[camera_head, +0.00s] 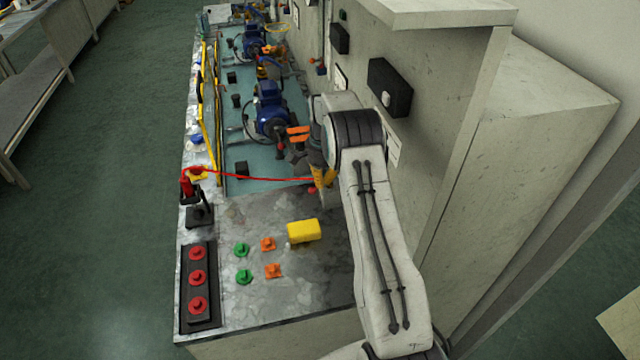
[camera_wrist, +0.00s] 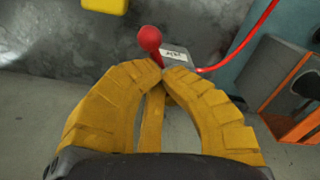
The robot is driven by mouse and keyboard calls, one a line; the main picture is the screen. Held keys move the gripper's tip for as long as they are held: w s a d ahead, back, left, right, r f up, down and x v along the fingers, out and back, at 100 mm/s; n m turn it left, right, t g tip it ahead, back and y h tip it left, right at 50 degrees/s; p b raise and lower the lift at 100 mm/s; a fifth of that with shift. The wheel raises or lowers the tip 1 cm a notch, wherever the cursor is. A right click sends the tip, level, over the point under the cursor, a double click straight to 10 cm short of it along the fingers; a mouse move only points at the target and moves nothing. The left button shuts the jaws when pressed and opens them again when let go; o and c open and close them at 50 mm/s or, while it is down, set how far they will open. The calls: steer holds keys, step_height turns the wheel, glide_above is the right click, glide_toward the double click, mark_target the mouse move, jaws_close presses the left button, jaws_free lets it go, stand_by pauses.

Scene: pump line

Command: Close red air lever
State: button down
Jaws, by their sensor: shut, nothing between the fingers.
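The red air lever shows in the wrist view as a round red knob (camera_wrist: 150,38) beside a small grey block (camera_wrist: 175,55) with a printed label. My gripper (camera_wrist: 163,70) has yellow ribbed fingers with their tips together and nothing held. The tips are just below the knob in the picture and overlap the block's lower edge; I cannot tell if they touch. In the head view my gripper (camera_head: 321,182) points down at the bench's right side, by the cabinet wall. The lever is mostly hidden there.
A yellow block (camera_head: 303,231) lies nearer, by green and orange knobs. Blue pumps (camera_head: 270,108) stand behind my gripper. The cabinet (camera_head: 440,110) bounds the right. An orange-edged part (camera_wrist: 290,105) is right of my fingers.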

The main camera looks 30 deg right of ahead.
steer(key=shift+s+d+f+n+b, duration=0.1)
steer(key=shift+s+d+n+b, duration=0.3)
steer(key=shift+n, duration=1.65)
steer(key=shift+s+d+f+n+b, duration=0.1)
steer(key=shift+s+d+n+b, duration=0.35)
steer(key=shift+n, duration=1.55)
steer(key=shift+s+d+f+n+b, duration=0.1)
steer(key=shift+s+d+n+b, duration=0.25)
steer(key=shift+n, duration=1.7)
steer(key=shift+d, duration=0.2)
steer(key=c, duration=1.9)
jaws_free()
steer(key=o, duration=0.7)
steer(key=shift+w+d+r, duration=0.1)
steer(key=shift+w+r, duration=0.05)
step_height(320, 180, up, 12)
